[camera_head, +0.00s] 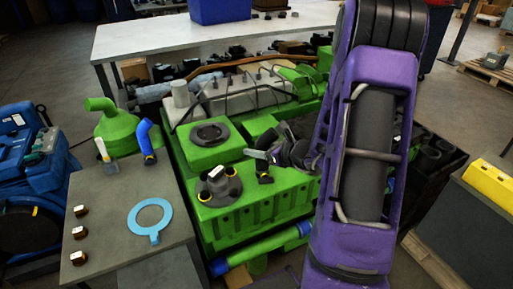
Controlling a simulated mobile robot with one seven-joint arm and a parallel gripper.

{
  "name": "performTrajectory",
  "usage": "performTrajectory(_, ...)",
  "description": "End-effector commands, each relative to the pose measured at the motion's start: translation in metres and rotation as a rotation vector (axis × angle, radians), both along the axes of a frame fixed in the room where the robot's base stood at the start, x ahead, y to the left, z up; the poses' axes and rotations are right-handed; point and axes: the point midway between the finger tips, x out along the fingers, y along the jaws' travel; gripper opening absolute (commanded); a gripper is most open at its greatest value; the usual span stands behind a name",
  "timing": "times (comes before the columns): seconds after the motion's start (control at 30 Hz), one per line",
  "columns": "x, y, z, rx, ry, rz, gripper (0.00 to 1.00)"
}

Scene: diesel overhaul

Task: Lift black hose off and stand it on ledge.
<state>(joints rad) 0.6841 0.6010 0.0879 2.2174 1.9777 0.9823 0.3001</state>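A short black hose (264,169) with a yellow band near its lower end appears upright over the green engine block (256,198). My gripper (268,155) is at the hose's upper end, reaching in from the right. Its fingers are small and dark here, so I cannot tell whether they are closed on the hose or whether the hose touches the block. A grey bench top (105,205) at the left forms a ledge beside the engine. A bent blue hose (146,138) with a yellow band stands at its far right corner.
The bench holds a light blue ring gasket (134,223), several nuts (80,232) and a white-handled brush (101,150). A black flanged part (218,186) sits on the engine left of my gripper. My purple arm hides the engine's right side. The bench middle is clear.

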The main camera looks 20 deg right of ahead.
Motion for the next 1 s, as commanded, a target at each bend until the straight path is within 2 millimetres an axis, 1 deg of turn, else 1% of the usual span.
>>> performTrajectory(0.03, 0.000, 0.000, 0.000, 0.000, -0.001, 0.000, 0.60)
performTrajectory(0.13, 0.000, 0.000, 0.000, 0.000, 0.000, 0.000, 0.78)
performTrajectory(0.17, 0.000, 0.000, 0.000, 0.000, 0.000, 0.000, 0.81)
performTrajectory(0.47, -0.001, -0.001, 0.000, 0.000, 0.002, -0.001, 0.81)
performTrajectory(0.57, -0.007, -0.004, 0.003, -0.001, 0.002, -0.003, 0.81)
performTrajectory(0.67, -0.020, -0.010, 0.010, -0.001, 0.002, -0.004, 0.81)
performTrajectory(0.77, -0.039, -0.019, 0.019, -0.002, 0.001, -0.006, 0.81)
performTrajectory(1.0, -0.090, -0.040, 0.043, -0.003, 0.000, -0.006, 0.81)
